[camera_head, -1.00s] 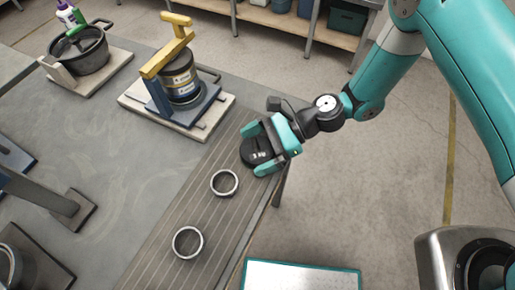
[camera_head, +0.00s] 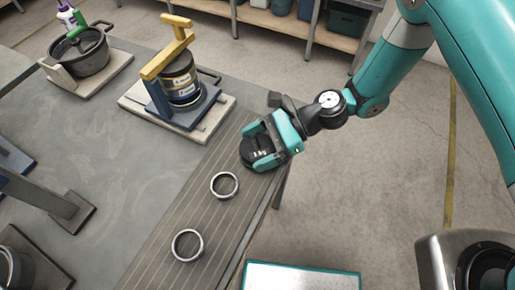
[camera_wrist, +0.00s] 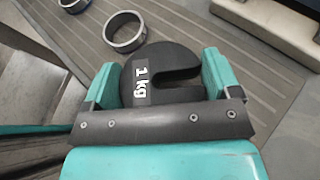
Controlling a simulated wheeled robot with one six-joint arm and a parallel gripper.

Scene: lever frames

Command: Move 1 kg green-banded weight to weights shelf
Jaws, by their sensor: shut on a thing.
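A black slotted disc weight (camera_wrist: 158,75) marked "1 kg" shows in the wrist view, and in the head view it is at the ribbed mat's right part (camera_head: 250,153). A small trace of green shows at its lower edge in the head view. My gripper (camera_head: 258,147) is shut on the weight, with one teal finger on each side of it; the fingers also show in the wrist view (camera_wrist: 160,80). I cannot tell whether the weight touches the mat. No shelf can be made out as the weights shelf.
Two metal rings (camera_head: 224,186) (camera_head: 187,245) lie on the ribbed mat (camera_head: 165,225). A yellow-handled lever device (camera_head: 170,60) with a can stands behind, and a black pot (camera_head: 80,55) is at the far left. A wooden shelf (camera_head: 290,25) with bins is at the back.

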